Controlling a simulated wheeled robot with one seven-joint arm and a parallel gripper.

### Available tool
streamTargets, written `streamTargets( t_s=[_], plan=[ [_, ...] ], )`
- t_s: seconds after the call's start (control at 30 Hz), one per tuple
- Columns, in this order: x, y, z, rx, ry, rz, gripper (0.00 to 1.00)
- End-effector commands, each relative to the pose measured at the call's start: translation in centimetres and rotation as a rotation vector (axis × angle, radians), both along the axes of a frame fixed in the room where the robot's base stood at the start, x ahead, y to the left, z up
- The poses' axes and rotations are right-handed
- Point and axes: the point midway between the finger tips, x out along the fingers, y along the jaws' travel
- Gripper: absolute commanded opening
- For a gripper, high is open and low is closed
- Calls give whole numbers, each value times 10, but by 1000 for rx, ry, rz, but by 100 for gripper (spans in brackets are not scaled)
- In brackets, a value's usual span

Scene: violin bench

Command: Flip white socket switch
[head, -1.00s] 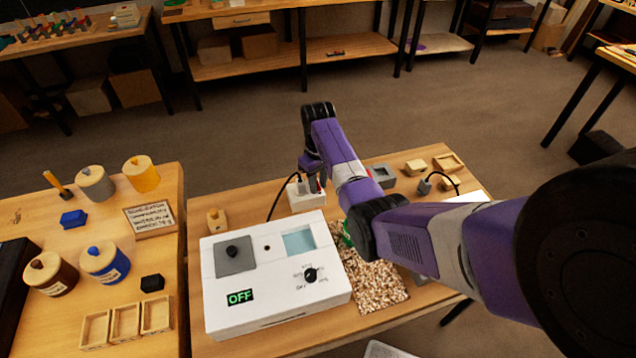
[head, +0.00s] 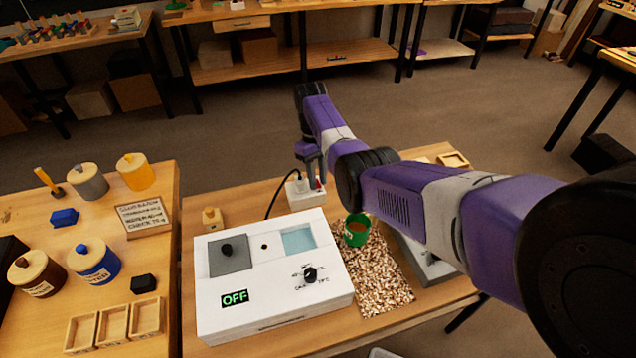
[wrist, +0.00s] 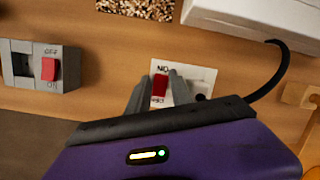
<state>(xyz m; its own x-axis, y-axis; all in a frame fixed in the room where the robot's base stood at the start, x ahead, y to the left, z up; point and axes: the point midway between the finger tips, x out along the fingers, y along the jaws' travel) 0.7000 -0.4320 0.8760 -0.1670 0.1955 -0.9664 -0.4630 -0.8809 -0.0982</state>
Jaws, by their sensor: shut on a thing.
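The white socket (head: 303,197) stands at the back edge of the bench, with a black cord plugged in at its left in the head view. It also shows in the wrist view (wrist: 200,77). Its red switch (wrist: 160,86) sits between my two grey fingertips. My gripper (wrist: 158,80) is shut on the red switch, with one finger on each side. In the head view my gripper (head: 311,178) reaches down onto the socket from behind. The fingers hide part of the socket's face and lettering.
A grey switch box (wrist: 40,66) with its own red switch is nearby in the wrist view. A white device (head: 270,275) reading OFF stands in front of the socket. A green cup (head: 357,230) stands on a speckled mat (head: 375,280).

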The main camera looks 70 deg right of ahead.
Motion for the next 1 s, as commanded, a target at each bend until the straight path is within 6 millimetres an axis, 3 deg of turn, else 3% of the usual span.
streamTargets(
  t_s=[0.23,0.27,0.3,0.67,1.0],
  plan=[
    [1,0,0,-1,-3,3,0],
    [1,0,0,-1,-3,3,30],
    [1,0,0,-1,-3,3,34],
    [1,-1,4,-2,-2,1,34],
    [11,-11,52,-4,-5,2,34]
  ],
)
